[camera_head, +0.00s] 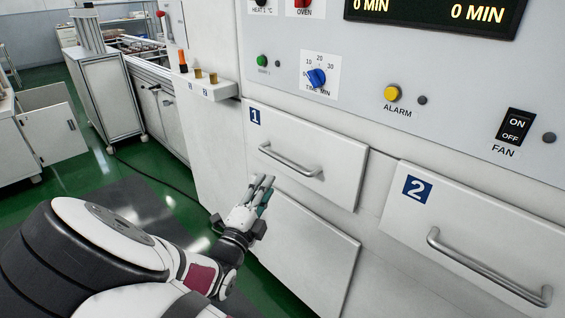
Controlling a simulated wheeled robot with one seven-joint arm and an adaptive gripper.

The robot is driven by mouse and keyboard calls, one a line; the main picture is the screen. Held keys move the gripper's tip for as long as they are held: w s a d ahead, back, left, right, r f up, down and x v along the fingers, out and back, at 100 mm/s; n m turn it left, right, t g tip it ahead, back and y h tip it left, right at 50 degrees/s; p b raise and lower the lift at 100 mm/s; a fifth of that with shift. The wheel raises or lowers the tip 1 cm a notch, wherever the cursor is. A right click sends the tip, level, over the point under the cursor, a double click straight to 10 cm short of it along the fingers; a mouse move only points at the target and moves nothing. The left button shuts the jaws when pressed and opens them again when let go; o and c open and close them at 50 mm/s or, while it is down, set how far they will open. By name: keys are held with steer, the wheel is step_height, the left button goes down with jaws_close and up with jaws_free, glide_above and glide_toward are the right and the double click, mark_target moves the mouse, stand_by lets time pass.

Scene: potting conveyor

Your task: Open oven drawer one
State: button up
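Oven drawer one (332,166) is a white front with a blue "1" label, in the middle of the head view. It looks shut.
Drawer two (465,215) with its handle (485,272) is at the right. A lower white panel (315,255) lies below drawer one. The control panel with a blue dial (316,77) is above. A small shelf (207,88) juts out at the left. Green floor (125,165) lies left.

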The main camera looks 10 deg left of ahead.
mark_target(282, 160)
steer(key=b+x, duration=0.2)
steer(key=x, duration=0.9)
steer(key=shift+w+d, duration=0.15)
steer(key=shift+w, duration=0.05)
jaws_close()
